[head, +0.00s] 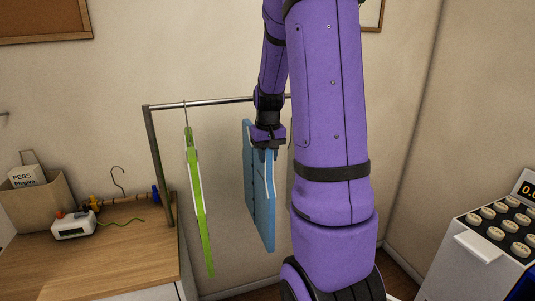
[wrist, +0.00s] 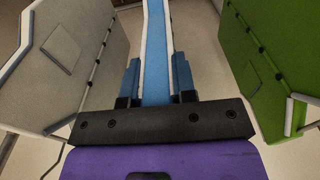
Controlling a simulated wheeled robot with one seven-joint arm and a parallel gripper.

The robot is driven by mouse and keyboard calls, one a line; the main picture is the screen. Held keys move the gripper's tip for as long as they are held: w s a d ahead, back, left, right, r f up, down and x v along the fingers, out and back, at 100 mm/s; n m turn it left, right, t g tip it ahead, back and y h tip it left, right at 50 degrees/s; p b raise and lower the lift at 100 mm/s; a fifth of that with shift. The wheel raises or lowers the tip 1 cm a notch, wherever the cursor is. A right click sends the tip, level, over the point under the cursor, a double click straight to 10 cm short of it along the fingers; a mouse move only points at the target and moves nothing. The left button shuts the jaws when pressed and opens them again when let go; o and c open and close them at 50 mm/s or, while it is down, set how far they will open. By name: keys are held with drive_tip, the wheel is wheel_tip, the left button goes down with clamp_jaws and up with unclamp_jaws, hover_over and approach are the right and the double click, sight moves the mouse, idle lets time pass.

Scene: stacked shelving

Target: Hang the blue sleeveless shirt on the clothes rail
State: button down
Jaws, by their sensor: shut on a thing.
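The blue sleeveless shirt (head: 259,205) is a flat, stiff panel with a pale edge, hanging upright below my gripper (head: 268,145) in the head view. My gripper is shut on its upper part. In the wrist view, the blue shirt (wrist: 155,40) runs between the two fingers of my gripper (wrist: 156,75). The metal clothes rail (head: 220,101) runs behind my wrist. The shirt is below the rail's height; my wrist hides whether any hook touches the rail.
A green garment (head: 200,205) hangs on the rail left of the blue shirt; it also shows in the wrist view (wrist: 265,60). A grey panel (wrist: 50,60) stands on the other side. A wooden table (head: 100,250) is at left, a white machine (head: 460,265) at right.

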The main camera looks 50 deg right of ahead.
drive_tip(key=shift+f, duration=0.35)
idle(0.5)
drive_tip(key=c, duration=0.9)
unclamp_jaws()
drive_tip(key=shift+s+a+r, duration=0.1)
drive_tip(key=shift+s+r, duration=0.05)
drive_tip(key=shift+r, duration=2.85)
drive_tip(key=o, duration=0.5)
drive_tip(key=shift+o, duration=0.2)
